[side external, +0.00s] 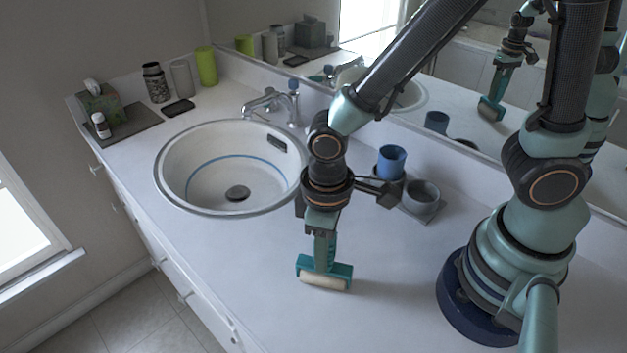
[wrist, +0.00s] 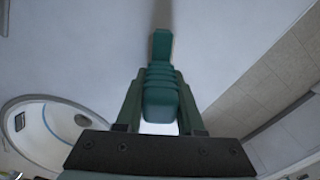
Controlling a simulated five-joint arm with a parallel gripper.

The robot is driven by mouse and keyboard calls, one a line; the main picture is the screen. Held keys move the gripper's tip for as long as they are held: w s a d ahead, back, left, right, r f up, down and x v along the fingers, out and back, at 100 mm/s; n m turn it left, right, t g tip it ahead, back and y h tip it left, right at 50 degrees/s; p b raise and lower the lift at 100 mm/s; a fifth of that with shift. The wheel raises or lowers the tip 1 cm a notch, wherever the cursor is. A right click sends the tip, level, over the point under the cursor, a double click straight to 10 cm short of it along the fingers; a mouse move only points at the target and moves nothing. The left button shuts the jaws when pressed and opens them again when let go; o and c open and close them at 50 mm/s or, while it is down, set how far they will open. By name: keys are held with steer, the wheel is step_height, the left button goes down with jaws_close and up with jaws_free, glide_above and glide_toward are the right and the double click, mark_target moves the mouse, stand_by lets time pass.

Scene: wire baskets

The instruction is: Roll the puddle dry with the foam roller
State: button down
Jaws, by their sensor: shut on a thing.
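My gripper (side external: 325,222) is shut on the green handle of the foam roller (side external: 323,272). The roller hangs below the gripper with its pale foam cylinder low, at or just above the white counter; I cannot tell whether it touches. In the wrist view the green handle of the roller (wrist: 160,85) sits between the fingers of my gripper (wrist: 160,112), and the foam is mostly hidden. I cannot make out a puddle on the counter in either view.
A round sink (side external: 235,165) with a chrome faucet (side external: 268,100) lies left of the gripper. A blue cup (side external: 391,161) and a grey cup (side external: 421,196) stand behind right. Bottles and a tray (side external: 120,125) are far left. The front counter (side external: 240,260) is clear up to its edge.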

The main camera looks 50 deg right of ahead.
steer(key=shift+d, duration=0.1)
steer(key=shift+d, duration=0.5)
steer(key=shift+s, duration=0.6)
steer(key=shift+s, duration=0.15)
steer(key=shift+s, duration=0.4)
stand_by(0.3)
steer(key=shift+s, duration=0.55)
